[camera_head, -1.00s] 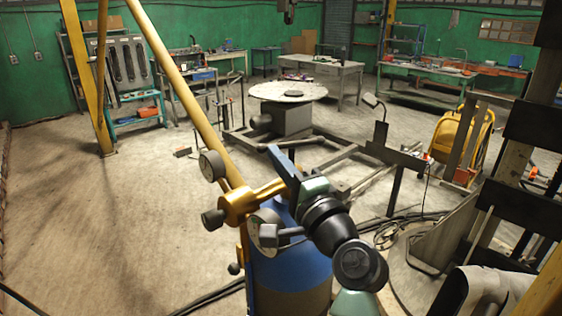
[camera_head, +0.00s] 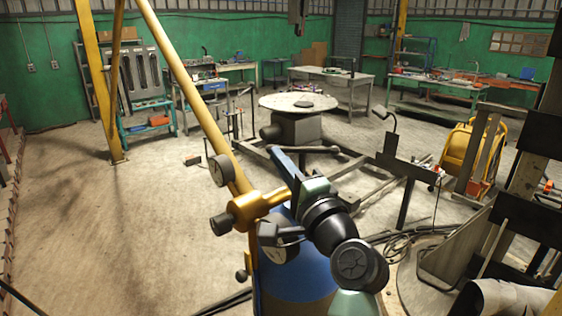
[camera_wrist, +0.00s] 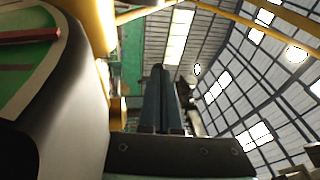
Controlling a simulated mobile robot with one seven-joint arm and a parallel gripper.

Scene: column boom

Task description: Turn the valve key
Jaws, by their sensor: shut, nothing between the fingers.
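A blue gas cylinder (camera_head: 300,278) stands at the bottom middle of the head view, with a brass regulator and valve body (camera_head: 258,207) on top. One round gauge (camera_head: 221,170) is above the brass body and a second gauge (camera_head: 278,243) below it. A dark knob (camera_head: 221,224) is at its left end. I cannot pick out a separate valve key; my arm may hide it. My gripper (camera_head: 281,160) points up and left, just beside or behind the brass body's right end. In the wrist view my gripper's dark blue fingers (camera_wrist: 161,70) are together, with nothing between them. Contact cannot be told.
A yellow sloping pole (camera_head: 187,85) passes close behind the regulator. In the wrist view a large dark rounded surface with a green label (camera_wrist: 35,60) is close on the left. A round table (camera_head: 300,103) stands behind. The floor at left is clear.

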